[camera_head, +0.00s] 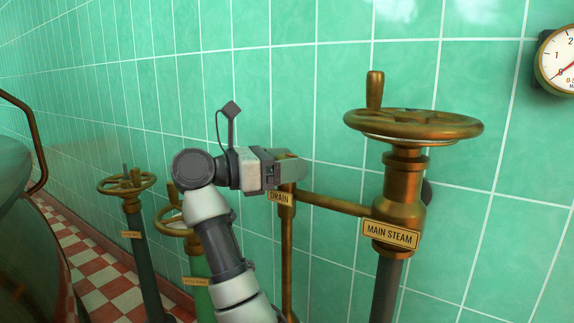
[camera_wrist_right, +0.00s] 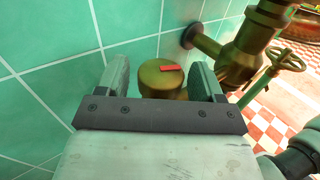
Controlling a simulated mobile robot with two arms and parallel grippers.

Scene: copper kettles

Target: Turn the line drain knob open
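The line drain knob (camera_wrist_right: 158,82) is a round brass knob with a red mark on its top face, seen in the right wrist view. My right gripper (camera_wrist_right: 160,66) has one finger on each side of it. A strip of wall shows between the left finger and the knob; I cannot tell whether the right finger touches it. In the head view my right gripper (camera_head: 291,173) is at the brass drain pipe, just above the DRAIN tag (camera_head: 280,198), and hides most of the knob. My left gripper is not in view.
The MAIN STEAM valve (camera_head: 404,190) with its large brass handwheel (camera_head: 413,124) stands right of the drain, joined by a brass pipe (camera_head: 335,204). Smaller handwheel valves (camera_head: 126,183) stand at the left. Green tiled wall (camera_head: 330,75) lies close behind.

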